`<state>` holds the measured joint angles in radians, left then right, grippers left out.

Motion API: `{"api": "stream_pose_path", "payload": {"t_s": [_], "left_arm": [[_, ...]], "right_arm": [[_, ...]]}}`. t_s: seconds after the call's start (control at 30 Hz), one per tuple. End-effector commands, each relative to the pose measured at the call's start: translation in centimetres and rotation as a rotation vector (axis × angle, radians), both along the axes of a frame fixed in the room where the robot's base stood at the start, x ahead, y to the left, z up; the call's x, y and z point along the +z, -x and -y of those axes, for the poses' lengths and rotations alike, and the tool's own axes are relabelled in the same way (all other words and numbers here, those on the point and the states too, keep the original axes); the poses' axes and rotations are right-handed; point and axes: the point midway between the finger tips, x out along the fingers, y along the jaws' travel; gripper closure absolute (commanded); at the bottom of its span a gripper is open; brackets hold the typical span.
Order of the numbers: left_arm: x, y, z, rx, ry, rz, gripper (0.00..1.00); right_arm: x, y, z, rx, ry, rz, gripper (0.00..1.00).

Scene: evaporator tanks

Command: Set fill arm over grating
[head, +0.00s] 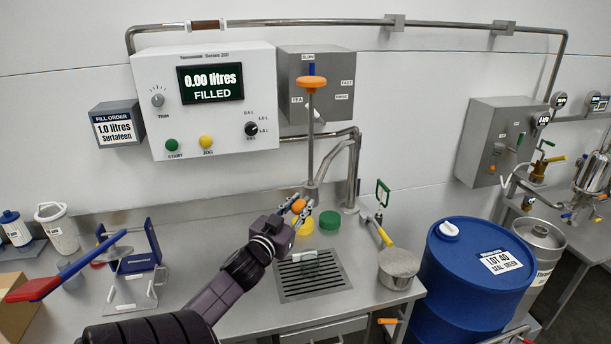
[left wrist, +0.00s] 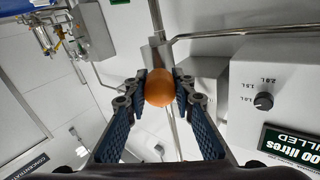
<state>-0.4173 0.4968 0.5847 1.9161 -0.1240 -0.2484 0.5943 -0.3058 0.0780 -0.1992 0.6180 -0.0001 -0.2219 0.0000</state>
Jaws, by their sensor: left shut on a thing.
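My left gripper (head: 300,207) is shut on an orange ball knob (head: 298,205), above the counter behind the grating. In the left wrist view the orange knob (left wrist: 159,88) sits between both blue-padded fingers (left wrist: 160,92), with a metal rod behind it. The fill arm appears to be the bent metal pipe (head: 334,156) beside the upright post; its lower end is partly hidden by my gripper. The dark slotted grating (head: 300,291) lies in the counter, in front of and below the gripper. My right gripper is out of view.
The filler box (head: 212,125) reads 0.00 litres. A stand (head: 132,270) is at left.

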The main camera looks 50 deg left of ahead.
Motion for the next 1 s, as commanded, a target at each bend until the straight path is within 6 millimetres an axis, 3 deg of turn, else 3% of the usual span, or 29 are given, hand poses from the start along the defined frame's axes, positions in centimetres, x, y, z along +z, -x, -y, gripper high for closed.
{"api": "stream_pose_path", "payload": {"t_s": [0.33,0.37,0.53,0.83,1.0], "left_arm": [[0.3,0.2,-0.6,0.011,-0.008,0.0,1.0],[0.3,0.2,-0.7,0.011,-0.008,0.0,0.76],[0.3,0.2,-0.6,0.011,-0.007,0.0,0.58],[0.1,0.2,-0.4,0.007,-0.004,-0.002,0.58],[-0.1,1.5,0.4,0.005,-0.001,-0.003,0.58]], "right_arm": [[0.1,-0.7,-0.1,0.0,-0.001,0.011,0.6],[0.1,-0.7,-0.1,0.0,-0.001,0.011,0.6],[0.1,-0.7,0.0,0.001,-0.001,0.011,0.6],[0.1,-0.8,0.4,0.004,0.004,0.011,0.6],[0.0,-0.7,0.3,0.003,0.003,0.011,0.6]]}}
